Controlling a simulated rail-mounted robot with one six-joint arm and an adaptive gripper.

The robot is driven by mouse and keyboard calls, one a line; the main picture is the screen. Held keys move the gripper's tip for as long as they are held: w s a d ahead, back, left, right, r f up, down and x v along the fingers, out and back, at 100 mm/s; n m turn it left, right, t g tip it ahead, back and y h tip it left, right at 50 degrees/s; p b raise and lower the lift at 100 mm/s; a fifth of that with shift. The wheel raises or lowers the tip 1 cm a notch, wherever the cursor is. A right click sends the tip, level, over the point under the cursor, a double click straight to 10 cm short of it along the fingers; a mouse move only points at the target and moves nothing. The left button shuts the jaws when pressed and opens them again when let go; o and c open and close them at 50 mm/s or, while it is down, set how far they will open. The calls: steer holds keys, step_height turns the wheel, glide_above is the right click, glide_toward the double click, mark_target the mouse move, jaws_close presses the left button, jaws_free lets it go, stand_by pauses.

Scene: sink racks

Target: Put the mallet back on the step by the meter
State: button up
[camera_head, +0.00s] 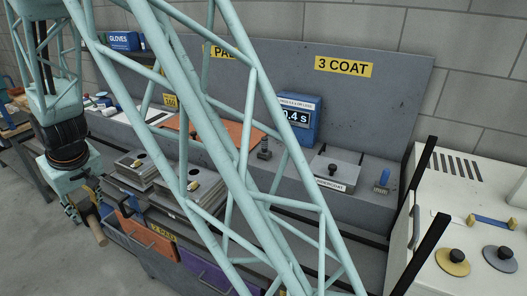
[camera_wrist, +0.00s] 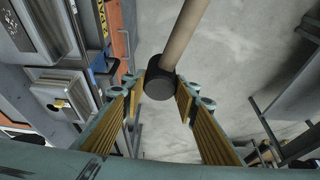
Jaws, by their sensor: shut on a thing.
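My gripper (camera_head: 80,207) is at the left of the head view, low in front of the bench. In the wrist view my gripper (camera_wrist: 160,90) is shut on the mallet's dark head (camera_wrist: 158,86). The mallet's pale wooden handle (camera_wrist: 184,36) points away from the fingers; in the head view the mallet's handle (camera_head: 97,231) hangs below them. The blue meter (camera_head: 299,120), with a lit display, stands at the back of the bench against the grey panel. The grey step (camera_head: 236,158) runs along the back by the meter, partly hidden by my arm.
A small dark-knobbed object (camera_head: 264,150) stands just left of the meter. A grey box with a black knob (camera_head: 334,170) and a blue-handled brush (camera_head: 382,181) stand to its right. Lidded steel containers (camera_head: 190,190) sit in front. A white unit (camera_head: 470,200) is at far right.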

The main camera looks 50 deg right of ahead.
steer(key=w+a+r+n+p, duration=0.1)
steer(key=a+r, duration=0.4)
steer(key=a, duration=0.4)
steer(key=shift+a+y+p, duration=0.2)
steer(key=shift+y+p, duration=0.1)
steer(key=shift+p, duration=0.05)
steer(key=shift+d, duration=0.15)
